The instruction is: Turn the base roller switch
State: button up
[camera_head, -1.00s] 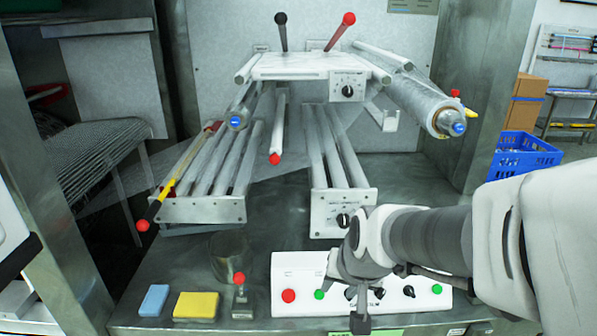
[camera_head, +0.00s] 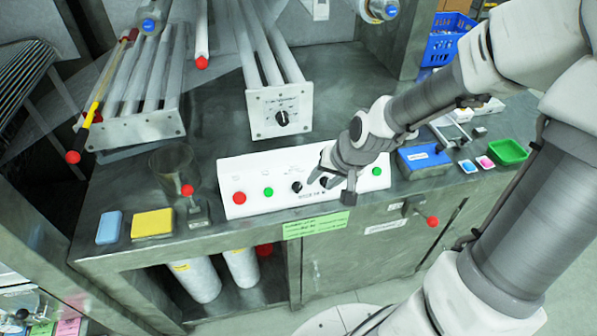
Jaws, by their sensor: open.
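A white control panel (camera_head: 225,180) stands at the front of the steel bench. It bears a red button (camera_head: 239,198), a green button (camera_head: 268,192), a black knob (camera_head: 297,187) left of my gripper, and another green button (camera_head: 376,171) at its right end. I cannot read its labels. My gripper (camera_head: 334,187) hangs over the middle right of the panel, open and pointing down. A second dark knob (camera_head: 323,182) shows between the fingers; contact cannot be told. The gripper hides the panel right of it. Another black knob (camera_head: 282,117) is on the white roller end plate (camera_head: 262,124) behind.
A metal cup (camera_head: 172,165), a red-topped lever (camera_head: 198,207), a yellow sponge (camera_head: 153,223) and a blue sponge (camera_head: 110,227) are left of the panel. A blue box (camera_head: 424,161) and a green tray (camera_head: 508,152) are right. Bare bench lies behind the panel.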

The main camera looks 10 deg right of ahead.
aim_at(299, 186)
jog(key=shift+t+y, duration=0.3)
jog(key=shift+t, duration=0.4)
jog(key=b+x, duration=0.3)
jog(key=x, duration=0.2)
jog(key=w+b+x, duration=0.1)
jog(key=b+x, duration=0.2)
jog(key=x, duration=0.2)
jog(key=w+d+b+x, duration=0.1)
jog(key=b+x, duration=0.3)
jog(key=x, duration=0.2)
jog(key=shift+d+r, duration=0.1)
jog(key=shift+r, duration=0.25)
grip_shut()
